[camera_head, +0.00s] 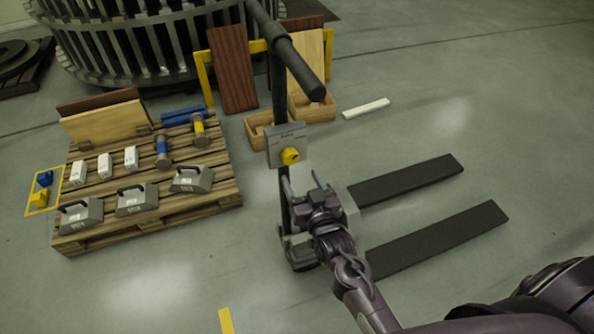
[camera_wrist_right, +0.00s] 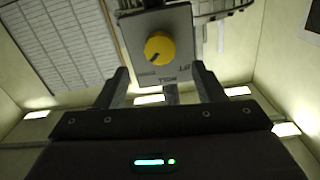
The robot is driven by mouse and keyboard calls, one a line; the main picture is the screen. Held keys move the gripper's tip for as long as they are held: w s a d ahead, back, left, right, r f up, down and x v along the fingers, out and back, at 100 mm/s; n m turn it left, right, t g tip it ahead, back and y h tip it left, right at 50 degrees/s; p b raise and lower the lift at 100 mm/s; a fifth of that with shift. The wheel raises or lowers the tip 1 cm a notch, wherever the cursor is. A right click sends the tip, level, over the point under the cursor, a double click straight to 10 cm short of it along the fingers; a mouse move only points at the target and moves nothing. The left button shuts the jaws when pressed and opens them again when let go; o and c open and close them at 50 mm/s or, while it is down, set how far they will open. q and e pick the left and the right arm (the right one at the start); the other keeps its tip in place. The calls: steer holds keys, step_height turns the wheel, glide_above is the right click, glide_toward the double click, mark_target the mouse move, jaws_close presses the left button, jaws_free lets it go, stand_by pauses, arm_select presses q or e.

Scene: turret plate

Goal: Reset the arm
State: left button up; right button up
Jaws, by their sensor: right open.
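My right gripper (camera_head: 302,192) is open and empty, in front of the upright post of a pallet jack. A grey control plate with a yellow knob (camera_head: 290,156) is fixed on that post, just above my fingertips in the head view. In the right wrist view the plate (camera_wrist_right: 178,30) and its yellow knob (camera_wrist_right: 160,48) show beyond the two spread fingers (camera_wrist_right: 160,85). The fingers look apart from the knob. Lettering beside the knob is upside down and hard to read there. My right arm reaches in from the lower right. My left gripper is not in view.
The jack's dark forks (camera_head: 440,240) lie low to the right. A wooden pallet (camera_head: 220,190) with grey weights, white blocks and cylinders stands left. Wooden bins (camera_head: 258,122) and leaning boards (camera_head: 232,70) are behind. A white bar (camera_head: 366,108) lies on open floor.

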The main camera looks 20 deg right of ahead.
steer(key=shift+s, duration=0.45)
steer(key=s+f+n+g, duration=0.1)
steer(key=s+f+g, duration=0.3)
steer(key=f, duration=0.7)
steer(key=s+a+f+g+y, duration=0.1)
steer(key=s+f+g, duration=0.1)
steer(key=s+f, duration=0.6)
steer(key=s+f+n+g, duration=0.1)
steer(key=s+f+g, duration=0.25)
steer(key=f, duration=0.95)
steer(key=s+d+f+g, duration=0.2)
steer(key=s+f, duration=0.2)
steer(key=s, duration=0.4)
steer(key=s+d+f+g+h, duration=0.1)
steer(key=s+d+f+g, duration=0.1)
steer(key=s+f, duration=0.3)
steer(key=s+d+f+n+g, duration=0.1)
steer(key=s+f, duration=0.4)
steer(key=s, duration=0.8)
steer(key=shift+d+g, duration=0.65)
steer(key=shift+g, duration=0.5)
steer(key=shift+f, duration=0.1)
